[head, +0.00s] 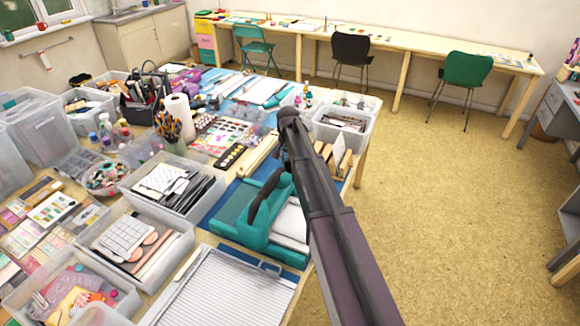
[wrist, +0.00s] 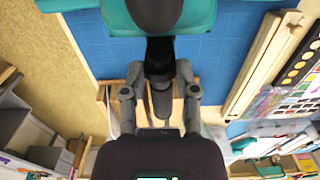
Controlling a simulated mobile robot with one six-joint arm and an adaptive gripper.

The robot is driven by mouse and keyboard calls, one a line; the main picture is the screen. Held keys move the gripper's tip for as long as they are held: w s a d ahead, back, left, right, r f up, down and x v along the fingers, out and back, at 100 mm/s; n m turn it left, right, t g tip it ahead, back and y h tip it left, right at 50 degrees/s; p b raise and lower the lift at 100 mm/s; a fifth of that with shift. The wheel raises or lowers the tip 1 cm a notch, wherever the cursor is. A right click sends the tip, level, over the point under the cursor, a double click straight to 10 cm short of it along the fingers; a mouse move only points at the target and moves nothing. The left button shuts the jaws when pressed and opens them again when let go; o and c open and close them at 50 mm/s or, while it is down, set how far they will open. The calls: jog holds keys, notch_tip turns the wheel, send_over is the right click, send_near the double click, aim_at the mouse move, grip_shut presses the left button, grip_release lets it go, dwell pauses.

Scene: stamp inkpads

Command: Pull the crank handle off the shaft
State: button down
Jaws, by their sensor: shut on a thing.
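A teal hand-cranked machine (head: 235,212) stands on a blue mat on the table, left of my arm in the head view. A black curved crank handle (head: 266,197) shows against its near side. In the wrist view the teal body (wrist: 116,18) is at the top, with a dark rounded part (wrist: 155,10) in front of it. My gripper (wrist: 160,85) is shut on the crank's dark grip (wrist: 161,101), with one finger on each side. In the head view my arm hides most of the gripper. The shaft is hidden, so I cannot tell how the crank sits on it.
The blue mat (wrist: 100,50) has bare room beside the machine. Wooden strips (wrist: 262,62) and a paint palette lie to the right in the wrist view. Clear bins (head: 180,205) crowd the table's left. Open floor (head: 440,200) lies right of the table.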

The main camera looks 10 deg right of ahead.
jog(key=shift+w+d, duration=0.15)
jog(key=shift+w, duration=0.15)
jog(key=shift+w+d, duration=0.15)
jog(key=shift+w, duration=0.05)
jog(key=shift+w+d, duration=0.45)
jog(key=shift+w, duration=0.1)
dwell(0.5)
jog(key=shift+r+p, duration=3)
jog(key=shift+p, duration=0.05)
